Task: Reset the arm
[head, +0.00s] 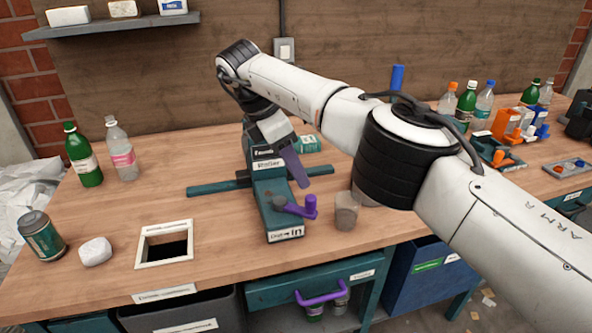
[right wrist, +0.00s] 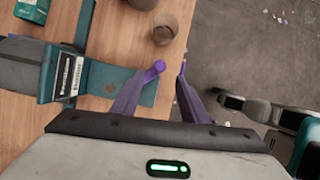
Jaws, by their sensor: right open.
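My right arm reaches in from the right in the head view, and its gripper (head: 299,181) hangs over a teal bench device (head: 272,208) with a label reading "in" at its front. The purple fingers are apart with nothing seen between them; they also show in the right wrist view (right wrist: 165,92). My left gripper is out of view.
A square opening (head: 150,262), white lump (head: 95,251), can (head: 41,237) and two bottles are at the left. Several bottles and an orange-and-blue device (head: 507,125) are at the right. A purple-handled drawer (head: 273,291) is below.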

